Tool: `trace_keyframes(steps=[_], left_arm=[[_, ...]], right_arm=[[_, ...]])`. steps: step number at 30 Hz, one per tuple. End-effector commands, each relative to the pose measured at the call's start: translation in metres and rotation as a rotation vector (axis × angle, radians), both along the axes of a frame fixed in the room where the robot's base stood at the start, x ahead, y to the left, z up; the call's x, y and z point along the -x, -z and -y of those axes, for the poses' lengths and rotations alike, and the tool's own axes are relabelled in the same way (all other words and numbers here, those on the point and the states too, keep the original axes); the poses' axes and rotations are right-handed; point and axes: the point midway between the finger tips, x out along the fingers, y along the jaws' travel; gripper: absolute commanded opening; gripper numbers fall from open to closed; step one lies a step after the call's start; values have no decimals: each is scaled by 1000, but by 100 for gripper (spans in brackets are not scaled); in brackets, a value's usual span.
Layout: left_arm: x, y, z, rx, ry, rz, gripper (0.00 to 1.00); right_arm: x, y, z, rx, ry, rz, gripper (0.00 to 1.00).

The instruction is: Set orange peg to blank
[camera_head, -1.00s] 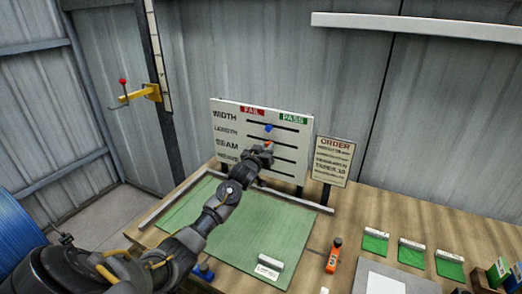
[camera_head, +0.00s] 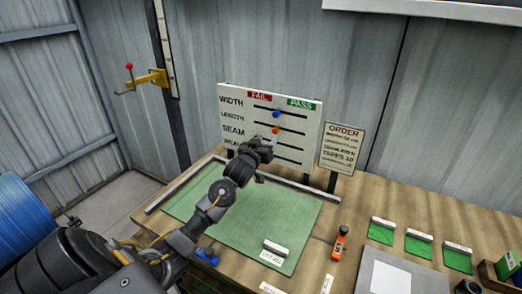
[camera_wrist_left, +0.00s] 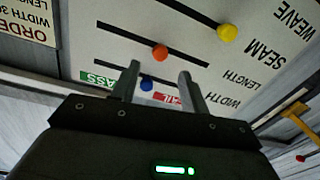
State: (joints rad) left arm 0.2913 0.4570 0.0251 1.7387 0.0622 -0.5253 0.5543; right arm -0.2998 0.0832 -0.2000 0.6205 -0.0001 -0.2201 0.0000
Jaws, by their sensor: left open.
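The orange peg (camera_head: 275,130) sits near the middle of the LENGTH slot on the white board (camera_head: 312,112), between the FAIL and PASS ends. It also shows in the left wrist view (camera_wrist_left: 160,53), just beyond the gap between my fingertips. My left gripper (camera_head: 268,146) is open and empty, in front of the board and apart from the peg; its two fingers show in the left wrist view (camera_wrist_left: 159,70). The blue peg (camera_head: 276,114) is near the middle of the WIDTH slot. The yellow peg (camera_wrist_left: 227,32) is at the FAIL-side end of the SEAM slot; my gripper hides it in the head view.
An ORDER sign (camera_head: 341,147) stands right of the board. A green mat (camera_head: 290,215) with a white label block (camera_head: 274,252) lies below my arm. An orange tool (camera_head: 340,243), a grey plate (camera_head: 395,278) and green samples (camera_head: 382,231) are on the right.

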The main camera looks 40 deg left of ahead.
Motion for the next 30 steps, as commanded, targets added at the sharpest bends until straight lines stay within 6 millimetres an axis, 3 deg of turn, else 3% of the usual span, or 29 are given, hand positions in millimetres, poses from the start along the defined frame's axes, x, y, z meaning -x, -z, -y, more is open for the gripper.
trace_keyframes(steps=[3, 10, 30], left_arm=[[21, 3, 5, -1, 1, 0, 45], [43, 0, 10, 0, 0, 1, 45], [46, 0, 10, 0, -1, 0, 45]], right_arm=[[0, 8, 0, 0, 0, 0, 36], [0, 13, -2, -2, 1, 1, 36], [0, 13, -5, -6, 1, 0, 36]])
